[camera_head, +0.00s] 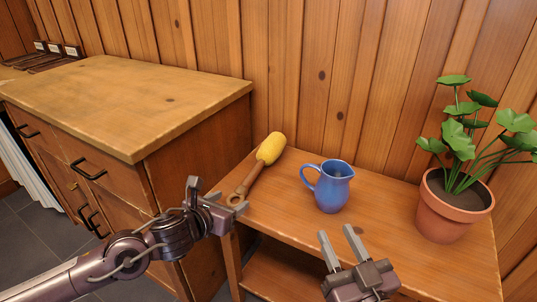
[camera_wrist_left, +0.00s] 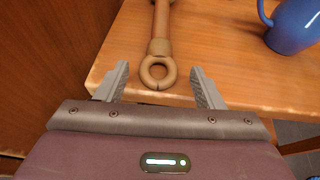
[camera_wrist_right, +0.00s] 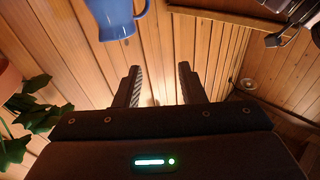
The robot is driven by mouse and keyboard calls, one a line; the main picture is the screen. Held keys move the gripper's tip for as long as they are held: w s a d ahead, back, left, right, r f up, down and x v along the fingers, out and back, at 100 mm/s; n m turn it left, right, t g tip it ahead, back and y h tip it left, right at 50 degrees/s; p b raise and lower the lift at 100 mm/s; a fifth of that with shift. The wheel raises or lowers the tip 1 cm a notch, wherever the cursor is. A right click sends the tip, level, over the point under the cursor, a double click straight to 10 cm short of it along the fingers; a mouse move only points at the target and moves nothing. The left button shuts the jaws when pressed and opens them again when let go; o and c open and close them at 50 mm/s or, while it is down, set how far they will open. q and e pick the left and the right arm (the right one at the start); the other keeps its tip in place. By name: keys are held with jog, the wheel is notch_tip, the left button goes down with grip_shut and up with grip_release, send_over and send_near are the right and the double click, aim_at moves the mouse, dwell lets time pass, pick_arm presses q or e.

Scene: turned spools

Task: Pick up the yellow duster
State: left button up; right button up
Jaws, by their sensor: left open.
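The yellow duster (camera_head: 270,149) lies on the small wooden table, its yellow head toward the wall and its brown handle pointing to the front left. The handle ends in a ring, which shows in the left wrist view (camera_wrist_left: 158,72); the yellow head is outside that view. My left gripper (camera_head: 215,195) is open at the table's front left corner. In the left wrist view the ring appears between its two fingers (camera_wrist_left: 158,85), and I see no finger touching it. My right gripper (camera_head: 340,242) is open and empty in front of the blue jug; it also shows in the right wrist view (camera_wrist_right: 160,85).
A blue jug (camera_head: 332,190) stands right of the duster. A potted plant (camera_head: 448,215) stands at the table's right end. A taller wooden cabinet (camera_head: 200,125) rises close on the left. The plank wall (camera_head: 335,75) closes the back.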

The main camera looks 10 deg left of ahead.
aim_at(237, 195)
pick_arm(q)
jog(key=x, duration=0.3)
jog(key=shift+w, duration=0.15)
jog(key=c, duration=0.9)
jog(key=shift+c, duration=0.9)
pick_arm(e)
jog(key=r+t, duration=0.1)
jog(key=r, duration=0.2)
jog(key=shift+s+d+r+t+y, duration=0.1)
jog(key=shift+d+r+t+y, duration=0.1)
jog(key=shift+r+t+y, duration=0.15)
pick_arm(q)
jog(key=shift+r, duration=0.2)
pick_arm(e)
jog(key=shift+f, duration=0.2)
